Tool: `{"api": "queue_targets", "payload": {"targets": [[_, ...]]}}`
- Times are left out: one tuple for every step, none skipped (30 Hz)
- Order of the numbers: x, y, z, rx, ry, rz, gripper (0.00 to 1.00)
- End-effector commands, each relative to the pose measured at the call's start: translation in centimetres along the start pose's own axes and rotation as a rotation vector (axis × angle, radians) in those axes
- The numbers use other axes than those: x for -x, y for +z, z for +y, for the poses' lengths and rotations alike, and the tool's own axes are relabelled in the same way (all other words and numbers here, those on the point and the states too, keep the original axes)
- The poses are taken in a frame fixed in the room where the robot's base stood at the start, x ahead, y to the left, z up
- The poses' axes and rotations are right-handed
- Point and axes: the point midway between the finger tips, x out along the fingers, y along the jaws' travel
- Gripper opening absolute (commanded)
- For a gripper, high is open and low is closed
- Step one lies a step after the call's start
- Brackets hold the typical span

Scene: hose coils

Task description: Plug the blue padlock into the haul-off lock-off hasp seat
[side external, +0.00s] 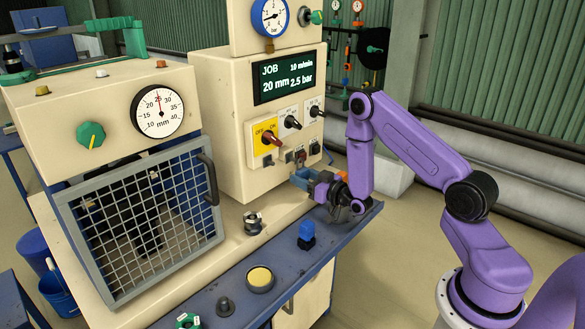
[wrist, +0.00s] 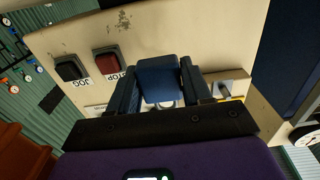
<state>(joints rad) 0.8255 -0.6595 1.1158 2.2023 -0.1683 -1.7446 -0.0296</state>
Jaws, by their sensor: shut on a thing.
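The blue padlock (wrist: 158,72) sits between the two dark fingers of my gripper (wrist: 160,88) in the wrist view. My gripper is shut on its sides. A pale ring, perhaps its shackle (wrist: 166,104), shows at the near end of the blue body. In the side external view my gripper (side external: 316,184) is close to the cream machine front, below the switches and above the blue ledge. The padlock is small and partly hidden there. I cannot clearly make out the hasp seat, or whether the padlock touches it.
A black JOG button (wrist: 71,68) and a red STOP button (wrist: 109,60) are on the panel beside my gripper. A mesh guard (side external: 142,222) stands left.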

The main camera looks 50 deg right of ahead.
Motion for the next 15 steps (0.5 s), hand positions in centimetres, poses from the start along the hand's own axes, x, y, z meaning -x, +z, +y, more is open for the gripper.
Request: {"api": "queue_targets", "payload": {"targets": [[0.0,0.0,0.0,0.000,0.000,0.001,0.12],[0.1,0.0,0.0,0.000,0.000,0.000,0.12],[0.2,0.0,0.0,0.000,0.000,0.000,0.12],[0.4,0.0,0.0,0.000,0.000,-0.001,0.12],[0.7,0.0,0.0,0.000,0.000,-0.001,0.12],[1.0,0.1,0.0,0.000,0.000,-0.002,0.12],[1.3,0.1,0.0,0.000,0.000,-0.002,0.12],[1.5,0.1,0.0,0.000,0.000,-0.002,0.12],[1.9,0.1,0.0,0.000,0.000,-0.002,0.12],[2.1,0.1,0.0,0.000,0.000,-0.002,0.12],[2.4,0.0,0.0,0.000,-0.001,-0.002,0.12],[2.8,0.1,0.0,-0.001,-0.001,-0.002,0.12],[3.0,0.1,0.0,-0.001,-0.001,-0.002,0.12],[3.2,0.1,0.0,-0.001,-0.001,-0.001,0.12],[3.6,0.1,0.0,-0.001,-0.001,-0.002,0.12]]}}
